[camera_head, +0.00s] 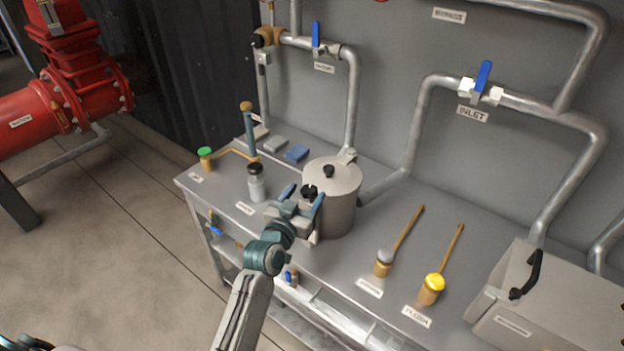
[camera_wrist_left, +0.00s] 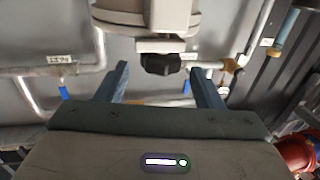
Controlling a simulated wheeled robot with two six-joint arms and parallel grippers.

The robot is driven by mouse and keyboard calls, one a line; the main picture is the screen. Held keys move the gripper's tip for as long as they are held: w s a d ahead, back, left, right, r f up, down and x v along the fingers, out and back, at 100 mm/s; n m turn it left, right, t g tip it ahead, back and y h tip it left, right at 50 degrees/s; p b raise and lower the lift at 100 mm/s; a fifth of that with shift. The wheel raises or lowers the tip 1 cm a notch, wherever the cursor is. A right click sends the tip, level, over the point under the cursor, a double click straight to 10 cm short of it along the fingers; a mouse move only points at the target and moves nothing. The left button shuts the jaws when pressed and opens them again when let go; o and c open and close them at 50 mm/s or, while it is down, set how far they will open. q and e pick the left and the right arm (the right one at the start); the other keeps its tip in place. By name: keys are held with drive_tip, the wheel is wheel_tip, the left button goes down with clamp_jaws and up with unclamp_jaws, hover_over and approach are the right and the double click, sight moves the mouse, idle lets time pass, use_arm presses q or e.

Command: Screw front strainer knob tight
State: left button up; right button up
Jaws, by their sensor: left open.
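The strainer is a grey metal pot (camera_head: 345,190) on the bench, with a small black knob on its lid. The black front strainer knob (camera_head: 309,190) sticks out from the pot's near left side. My left gripper (camera_head: 304,193) is in front of the pot with its two blue fingers spread. In the left wrist view, the front knob (camera_wrist_left: 160,64) lies between the fingers of my left gripper (camera_wrist_left: 159,68), with a visible gap on both sides. The pot's fitting is behind the knob. My right gripper is not in view.
On the bench, a bottle with a black cap (camera_head: 257,184) stands left of the gripper. A green-capped fitting (camera_head: 205,158) is further left. A grey-topped lever (camera_head: 383,262) and yellow-topped lever (camera_head: 433,287) are at the right, before a grey box (camera_head: 545,300). Pipes line the wall.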

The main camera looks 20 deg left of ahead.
sight(314, 186)
use_arm(q)
drive_tip(key=shift+w+d+p, duration=0.15)
drive_tip(key=shift+w+p, duration=0.1)
drive_tip(key=shift+w, duration=0.95)
drive_tip(key=shift+w+d+p, duration=0.15)
drive_tip(key=shift+w+p, duration=0.1)
drive_tip(key=shift+w, duration=0.9)
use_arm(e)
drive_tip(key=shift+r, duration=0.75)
